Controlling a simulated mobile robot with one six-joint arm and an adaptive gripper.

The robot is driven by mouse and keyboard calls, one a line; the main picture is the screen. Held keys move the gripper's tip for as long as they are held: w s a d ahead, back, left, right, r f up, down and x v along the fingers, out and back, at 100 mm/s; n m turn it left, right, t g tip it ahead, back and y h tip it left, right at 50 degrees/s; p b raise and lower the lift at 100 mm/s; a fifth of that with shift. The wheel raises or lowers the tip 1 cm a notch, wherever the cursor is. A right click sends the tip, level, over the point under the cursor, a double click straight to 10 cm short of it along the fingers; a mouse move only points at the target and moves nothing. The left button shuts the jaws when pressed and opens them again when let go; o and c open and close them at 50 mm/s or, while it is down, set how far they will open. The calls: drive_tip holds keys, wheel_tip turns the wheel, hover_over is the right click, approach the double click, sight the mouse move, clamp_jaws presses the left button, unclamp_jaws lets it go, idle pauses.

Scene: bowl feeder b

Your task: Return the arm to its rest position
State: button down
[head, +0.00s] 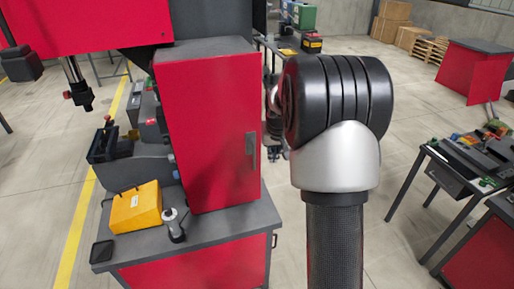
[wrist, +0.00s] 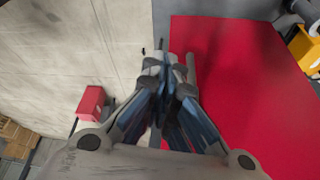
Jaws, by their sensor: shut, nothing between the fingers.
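My gripper (wrist: 168,62) shows in the wrist view with its fingers together and nothing between them. It is in the air, with the red cabinet (wrist: 235,85) to its right and the grey floor to its left. In the head view my black and silver arm stands up right of centre and hides most of what is behind it. My gripper is mostly hidden there; only small parts show left of the arm joint, beside the right edge of the red cabinet (head: 210,130).
The cabinet stands on a grey-topped bench (head: 225,228) with a yellow box (head: 135,207). A red machine housing (head: 90,22) hangs at upper left. A tool table (head: 465,160) stands at right. Open floor lies between the arm and that table.

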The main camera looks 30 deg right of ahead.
drive_tip(key=s+a+r+n+y+b, duration=0.1)
drive_tip(key=s+a+r+n+b, duration=0.15)
drive_tip(key=s+a, duration=0.55)
drive_tip(key=s+a+r+n+b, duration=0.1)
drive_tip(key=s+a+r+b, duration=0.3)
drive_tip(key=a, duration=0.7)
drive_tip(key=s+a+f+n+b, duration=0.1)
drive_tip(key=s+a, duration=0.3)
drive_tip(key=s, duration=0.5)
drive_tip(key=s+a+f+n+y+b, duration=0.1)
drive_tip(key=s+a+f, duration=0.3)
drive_tip(key=s, duration=0.5)
drive_tip(key=shift+a+f+t+b, duration=0.25)
drive_tip(key=shift+t+b, duration=0.05)
drive_tip(key=shift+b, duration=0.5)
drive_tip(key=shift+s, duration=0.1)
